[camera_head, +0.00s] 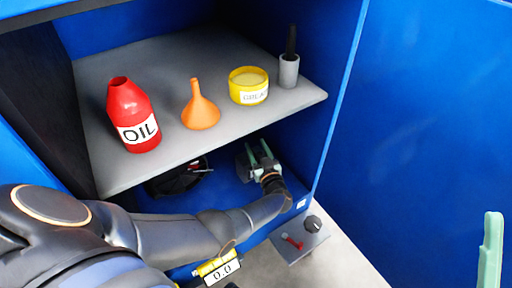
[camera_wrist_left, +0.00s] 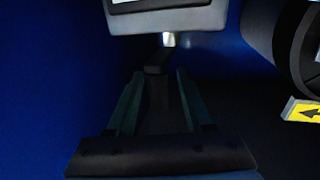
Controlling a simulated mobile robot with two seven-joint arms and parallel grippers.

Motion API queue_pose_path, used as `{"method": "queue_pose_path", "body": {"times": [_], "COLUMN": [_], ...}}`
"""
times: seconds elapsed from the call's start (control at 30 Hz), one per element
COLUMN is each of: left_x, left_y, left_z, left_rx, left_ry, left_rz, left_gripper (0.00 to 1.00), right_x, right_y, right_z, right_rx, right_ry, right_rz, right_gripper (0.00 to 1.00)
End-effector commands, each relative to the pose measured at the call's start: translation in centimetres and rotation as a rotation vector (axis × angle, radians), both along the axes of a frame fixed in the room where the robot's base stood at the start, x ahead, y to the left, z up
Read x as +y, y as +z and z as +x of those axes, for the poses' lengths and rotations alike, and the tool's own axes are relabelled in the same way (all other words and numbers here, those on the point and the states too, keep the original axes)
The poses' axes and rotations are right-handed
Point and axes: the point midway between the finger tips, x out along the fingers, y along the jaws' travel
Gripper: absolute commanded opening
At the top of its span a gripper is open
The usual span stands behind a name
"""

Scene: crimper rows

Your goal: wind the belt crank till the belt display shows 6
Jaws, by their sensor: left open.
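My left gripper (camera_head: 262,157) is under the grey shelf in the blue cabinet, its two green fingers apart. In the left wrist view the open fingers (camera_wrist_left: 157,100) stand on either side of a dark crank-like part (camera_wrist_left: 156,68), not visibly closed on it. That part hangs below a short metal shaft (camera_wrist_left: 168,40) under a grey housing (camera_wrist_left: 170,20). A white panel on the housing is cut off by the frame, so no number reads there. A display reading 0.0 (camera_head: 222,273) shows at the bottom of the head view; its link to the crank is unclear.
The shelf (camera_head: 190,60) holds a red oil bottle (camera_head: 132,108), orange funnel (camera_head: 200,110), yellow tin (camera_head: 248,88) and grey cup (camera_head: 289,72). A black drum (camera_wrist_left: 299,45) and a yellow arrow label (camera_wrist_left: 302,110) lie right.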

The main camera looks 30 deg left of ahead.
Motion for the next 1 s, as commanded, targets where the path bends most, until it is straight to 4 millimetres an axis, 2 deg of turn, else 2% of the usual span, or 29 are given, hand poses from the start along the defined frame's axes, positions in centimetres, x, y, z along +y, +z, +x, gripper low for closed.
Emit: {"method": "queue_pose_path", "body": {"times": [0.07,0.53,1.0], "left_x": [0.01,0.01,0.06], "left_y": [0.0,-0.02,0.02], "left_z": [0.01,-0.02,-0.13], "left_rx": [0.0,0.0,0.001], "left_ry": [0.0,0.0,-0.01], "left_rz": [0.0,0.0,0.0], "left_gripper": [0.52,0.0,0.0], "right_x": [0.0,-0.03,-0.06], "right_y": [0.02,0.05,0.34], "right_z": [0.0,0.02,0.02], "right_rx": [0.0,0.0,0.0], "right_ry": [0.0,-0.001,-0.001], "right_rz": [0.0,0.003,0.004], "right_gripper": [0.27,0.27,0.27]}}
